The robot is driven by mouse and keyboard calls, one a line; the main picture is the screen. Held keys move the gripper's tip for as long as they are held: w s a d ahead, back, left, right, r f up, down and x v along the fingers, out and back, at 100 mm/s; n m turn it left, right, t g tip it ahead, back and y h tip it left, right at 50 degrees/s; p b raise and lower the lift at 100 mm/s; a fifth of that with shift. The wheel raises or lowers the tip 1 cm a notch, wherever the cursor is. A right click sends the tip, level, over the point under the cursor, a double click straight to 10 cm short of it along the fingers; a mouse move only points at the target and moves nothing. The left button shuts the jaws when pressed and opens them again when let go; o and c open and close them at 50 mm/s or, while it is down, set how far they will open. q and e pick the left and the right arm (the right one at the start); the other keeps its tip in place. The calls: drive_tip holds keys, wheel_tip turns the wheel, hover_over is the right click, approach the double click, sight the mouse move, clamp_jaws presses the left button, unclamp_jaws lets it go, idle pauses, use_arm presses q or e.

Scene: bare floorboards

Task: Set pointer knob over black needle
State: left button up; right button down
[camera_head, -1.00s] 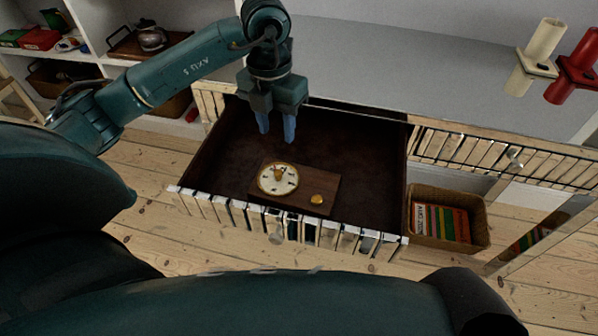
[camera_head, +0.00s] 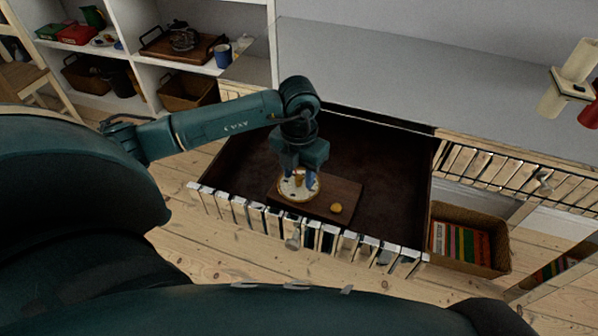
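A round white dial (camera_head: 293,194) with a gold rim sits on a brown wooden board (camera_head: 346,188) in the open drawer. A brass-coloured pointer knob (camera_head: 298,182) stands at the dial's centre. The black needle cannot be told apart from the dial's marks at this size. A small gold button (camera_head: 336,208) is on the board, right of the dial. My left gripper (camera_head: 298,182) points down over the dial. Its blue fingers are apart, on either side of the knob, and hide part of the dial. I cannot tell whether they touch the knob. My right gripper is not in view.
The drawer (camera_head: 390,212) has a dark floor and a slatted front edge. A grey cabinet top (camera_head: 400,75) is behind it. A wicker basket with books (camera_head: 462,241) stands to the right. Shelves with a tray, blue mug (camera_head: 223,56) and baskets are at the back left.

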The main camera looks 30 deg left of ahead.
use_arm(q)
clamp_jaws()
idle(0.4)
